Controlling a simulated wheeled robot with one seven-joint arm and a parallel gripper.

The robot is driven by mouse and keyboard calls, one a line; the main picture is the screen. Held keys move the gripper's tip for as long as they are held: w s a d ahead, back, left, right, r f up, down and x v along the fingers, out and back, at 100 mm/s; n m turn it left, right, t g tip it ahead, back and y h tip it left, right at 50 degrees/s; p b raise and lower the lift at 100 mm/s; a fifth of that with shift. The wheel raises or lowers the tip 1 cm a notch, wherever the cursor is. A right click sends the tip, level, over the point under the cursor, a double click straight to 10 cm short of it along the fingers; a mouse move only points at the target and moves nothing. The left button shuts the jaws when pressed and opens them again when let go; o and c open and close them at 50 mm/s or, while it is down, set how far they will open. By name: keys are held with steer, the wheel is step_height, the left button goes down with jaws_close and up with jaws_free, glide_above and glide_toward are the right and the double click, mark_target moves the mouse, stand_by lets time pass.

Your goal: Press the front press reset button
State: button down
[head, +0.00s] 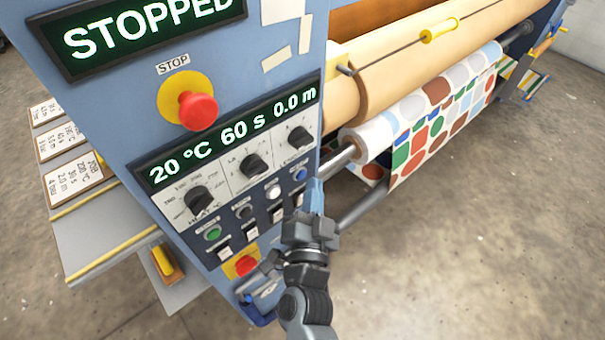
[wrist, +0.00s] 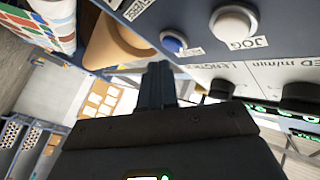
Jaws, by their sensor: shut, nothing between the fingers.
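The control panel (head: 262,105) is blue and faces me in the head view. A blue button (head: 300,174), which looks like the reset button, sits at the right end of its button row, close to the panel's right edge. The wrist view shows this blue button (wrist: 173,41) with a white rim and a small label too blurred to read surely.
A white button (head: 273,190) labelled JOG (wrist: 235,22) is beside the blue one. A green button (head: 212,234), black knobs (head: 257,164), a red stop button (head: 198,111) and a lower red button (head: 246,265) share the panel. Fabric rollers (head: 430,75) stand right. The display reads STOPPED.

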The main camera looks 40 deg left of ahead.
steer(key=shift+s+d+b, duration=0.2)
steer(key=shift+d+b, duration=0.45)
steer(key=shift+d, duration=1.85)
